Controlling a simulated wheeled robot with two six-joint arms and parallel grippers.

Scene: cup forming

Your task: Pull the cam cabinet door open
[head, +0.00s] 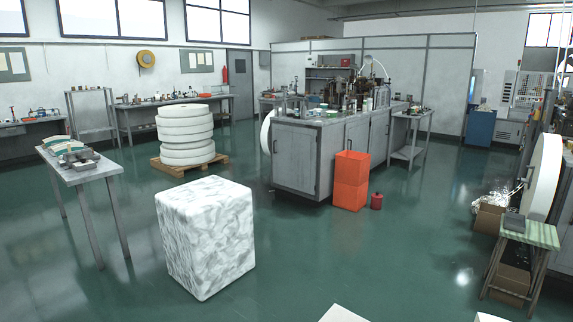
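A grey cabinet (296,160) stands in the middle of the room, under a bench top that carries a cup forming machine (362,88). I cannot tell for sure that it is the cam cabinet. Its front panels and doors look shut, with small dark handles. An orange-red bin (351,180) stands against its long side and hides part of the lower panels. Neither of my grippers shows in the head view, and the cabinet is some distance away.
A white and grey marbled block (205,238) stands on the green floor before the cabinet. A stack of white rolls (185,135) sits on a pallet behind it. A small red can (377,201) is beside the bin. A narrow table (92,170) stands left. Floor right of centre is clear.

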